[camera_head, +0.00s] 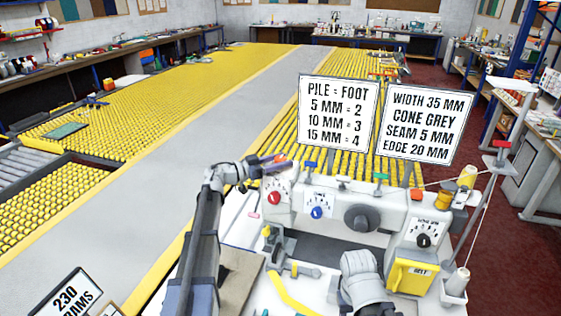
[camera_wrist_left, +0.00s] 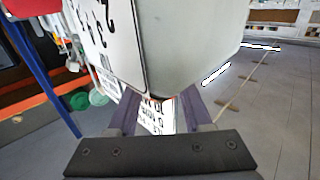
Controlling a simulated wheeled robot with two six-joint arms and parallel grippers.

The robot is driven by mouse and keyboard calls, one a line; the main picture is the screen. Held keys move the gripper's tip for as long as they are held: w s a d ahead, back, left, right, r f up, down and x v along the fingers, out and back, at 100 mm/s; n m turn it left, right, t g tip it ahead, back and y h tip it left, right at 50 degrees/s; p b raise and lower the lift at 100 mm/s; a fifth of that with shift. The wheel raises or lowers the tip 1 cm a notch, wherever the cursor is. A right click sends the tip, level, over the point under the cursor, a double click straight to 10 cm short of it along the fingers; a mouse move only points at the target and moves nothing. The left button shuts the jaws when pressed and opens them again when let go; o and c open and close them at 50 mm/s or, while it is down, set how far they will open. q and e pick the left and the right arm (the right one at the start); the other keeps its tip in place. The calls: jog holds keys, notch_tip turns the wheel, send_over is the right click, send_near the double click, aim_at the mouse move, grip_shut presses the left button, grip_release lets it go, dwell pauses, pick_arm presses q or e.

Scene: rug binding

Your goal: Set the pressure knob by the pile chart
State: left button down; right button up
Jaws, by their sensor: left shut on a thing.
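The pile chart (camera_head: 337,112) stands upright behind the machine and reads PILE = FOOT, 5 MM = 2, 10 MM = 3, 15 MM = 4. The white machine (camera_head: 400,212) carries a red dial (camera_head: 275,198), a blue dial (camera_head: 317,212) and a black dial (camera_head: 424,240); their small labels are unreadable, so I cannot tell which is the pressure knob. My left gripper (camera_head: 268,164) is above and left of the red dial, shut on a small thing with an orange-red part. In the left wrist view a white printed block (camera_wrist_left: 190,40) hides the fingertips. My right gripper's fingers do not show.
A second sign (camera_head: 425,122) reads WIDTH 35 MM, CONE GREY, SEAM 5 MM, EDGE 20 MM. Yellow roller beds (camera_head: 150,100) lie behind, left.

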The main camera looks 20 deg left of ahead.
pick_arm(q)
jog(key=m+g+h, duration=0.1)
jog(key=g, duration=0.1)
jog(key=m+g+h, duration=0.1)
jog(key=m, duration=0.1)
jog(key=shift+w+a+g+h, duration=0.2)
jog(key=shift+g+h, duration=0.1)
jog(key=shift+g, duration=0.1)
jog(key=shift+s+d+m+g+h, duration=0.15)
jog(key=shift+m+g+h, duration=0.45)
jog(key=shift+m+g, duration=0.5)
jog(key=shift+g, duration=0.5)
jog(key=shift+c, duration=1.6)
grip_release()
jog(key=shift+d, duration=0.1)
jog(key=v, duration=0.8)
